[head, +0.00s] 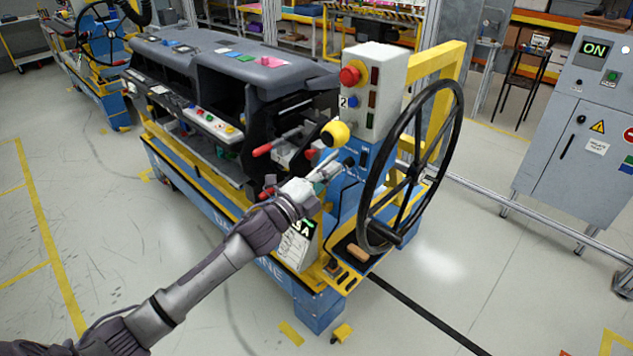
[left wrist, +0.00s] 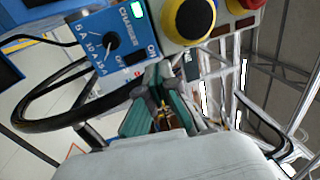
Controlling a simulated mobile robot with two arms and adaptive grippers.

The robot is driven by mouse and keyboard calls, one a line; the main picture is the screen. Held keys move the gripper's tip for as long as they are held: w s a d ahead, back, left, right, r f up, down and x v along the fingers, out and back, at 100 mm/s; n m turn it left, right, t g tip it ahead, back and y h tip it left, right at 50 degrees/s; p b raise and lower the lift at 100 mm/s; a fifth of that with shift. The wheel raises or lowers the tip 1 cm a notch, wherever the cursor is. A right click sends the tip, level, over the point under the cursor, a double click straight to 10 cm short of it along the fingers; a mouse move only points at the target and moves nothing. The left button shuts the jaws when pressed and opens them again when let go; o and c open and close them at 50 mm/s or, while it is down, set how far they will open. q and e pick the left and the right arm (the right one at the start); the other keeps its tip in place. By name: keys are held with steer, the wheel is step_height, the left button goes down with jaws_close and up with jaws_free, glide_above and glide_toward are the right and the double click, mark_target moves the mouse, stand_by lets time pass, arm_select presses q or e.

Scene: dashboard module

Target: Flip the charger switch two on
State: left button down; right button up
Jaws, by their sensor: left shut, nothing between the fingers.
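In the left wrist view a blue charger panel (left wrist: 88,58) carries the word CHARGER, a dial marked 5 A, 10 A and 15 A, and a lit green lamp (left wrist: 139,12). A dark switch (left wrist: 134,58) sits beside its ON mark, with a red mark below it. My left gripper (left wrist: 157,80) is shut and empty, its tips close to the switch's lower edge; contact cannot be told. In the head view my left gripper (head: 325,167) reaches the machine's end below a yellow knob (head: 335,133). The switch is too small to read there. My right gripper is out of view.
A black handwheel (head: 412,165) stands just right of the gripper. A grey control box (head: 373,88) with a red button and a 2 label rises behind. Black cables (left wrist: 45,112) loop beside the charger. An electrical cabinet (head: 580,130) stands at right.

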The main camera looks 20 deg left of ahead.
arm_select(q)
steer(key=s, duration=0.1)
steer(key=s+a, duration=0.1)
steer(key=s, duration=0.1)
steer(key=s+r+b, duration=0.1)
steer(key=shift+s+a, duration=0.2)
steer(key=shift+s, duration=0.1)
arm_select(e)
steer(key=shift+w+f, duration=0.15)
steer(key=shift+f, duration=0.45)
arm_select(q)
steer(key=shift+r, duration=0.1)
